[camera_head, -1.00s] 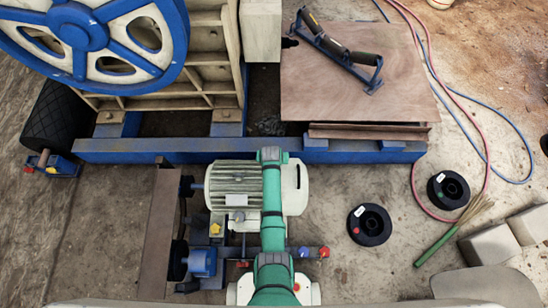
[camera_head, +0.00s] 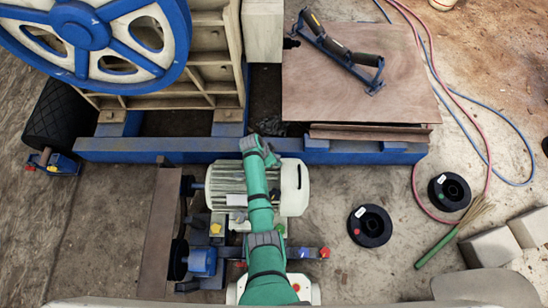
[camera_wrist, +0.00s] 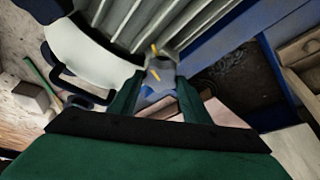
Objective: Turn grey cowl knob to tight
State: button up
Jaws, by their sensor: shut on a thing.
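The grey cowl knob (camera_wrist: 162,69), with a yellow mark across it, sits between the fingertips of my gripper (camera_wrist: 160,84) in the wrist view. My gripper is shut on it, and the fingers cover its sides. The knob is beside the ribbed motor body (camera_wrist: 172,20) and the white end cowl (camera_wrist: 92,52). In the head view the motor (camera_head: 226,178) and its white cowl (camera_head: 295,187) lie under my green arm. The knob and my gripper are hidden there. I cannot read any tight marking.
A blue frame beam (camera_head: 180,148) runs behind the motor. A big blue and white flywheel (camera_head: 84,28) stands at the back left. Two black rings (camera_head: 369,226) (camera_head: 449,192), a brush (camera_head: 436,247) and hoses lie on the floor at right. Floor between cowl and rings is clear.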

jog(key=shift+a+m+g, duration=0.1)
jog(key=shift+m+g, duration=0.3)
jog(key=shift+m, duration=0.4)
jog(key=o, duration=1)
jog(key=shift+o, duration=0.2)
jog(key=v, duration=1)
jog(key=shift+a+r, duration=0.25)
jog(key=shift+r, duration=0.1)
jog(key=shift+s, duration=0.1)
